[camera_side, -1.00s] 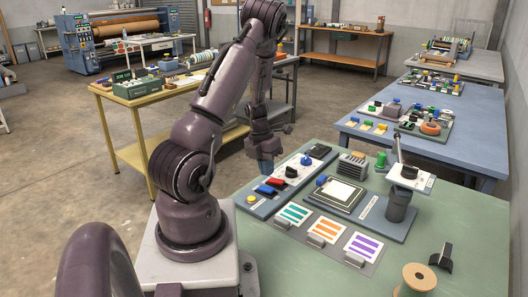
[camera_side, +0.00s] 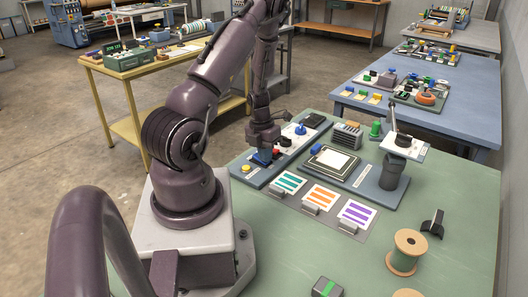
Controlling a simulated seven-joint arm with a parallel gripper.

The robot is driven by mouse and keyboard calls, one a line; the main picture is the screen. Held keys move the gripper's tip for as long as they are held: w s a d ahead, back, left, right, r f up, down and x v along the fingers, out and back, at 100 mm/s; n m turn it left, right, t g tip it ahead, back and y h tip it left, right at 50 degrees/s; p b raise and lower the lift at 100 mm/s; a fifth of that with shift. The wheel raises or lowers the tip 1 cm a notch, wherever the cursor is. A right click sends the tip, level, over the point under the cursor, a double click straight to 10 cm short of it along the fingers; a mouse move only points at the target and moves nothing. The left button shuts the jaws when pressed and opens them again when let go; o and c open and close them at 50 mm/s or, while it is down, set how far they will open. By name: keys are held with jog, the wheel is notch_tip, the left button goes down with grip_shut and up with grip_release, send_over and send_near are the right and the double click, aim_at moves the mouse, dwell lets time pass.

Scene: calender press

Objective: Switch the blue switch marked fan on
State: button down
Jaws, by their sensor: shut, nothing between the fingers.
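The blue switch (camera_side: 257,160) is on the long control panel (camera_side: 272,177) on the green table, beside a yellow button (camera_side: 246,168). My gripper (camera_side: 265,148) is shut and empty, pointing down at the blue switch. Its fingertips overlap the switch in the picture and hide part of it. I cannot tell whether they touch it, or which way the switch is tipped. The fan marking is too small to read.
A red switch (camera_side: 275,152), a black knob (camera_side: 285,141) and a blue knob (camera_side: 300,129) sit along the same panel. Colour-striped cards (camera_side: 323,196) lie in front. A stand (camera_side: 393,170) is to the right.

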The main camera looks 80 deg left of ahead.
aim_at(268, 166)
jog(key=shift+s+a, duration=0.2)
jog(key=shift+s+a+r, duration=0.25)
jog(key=shift+s+a, duration=0.2)
jog(key=shift+s, duration=0.05)
notch_tip(268, 166, up, 14)
jog(key=w+d, duration=0.2)
jog(key=shift+f, duration=0.15)
dwell(0.3)
dwell(0.5)
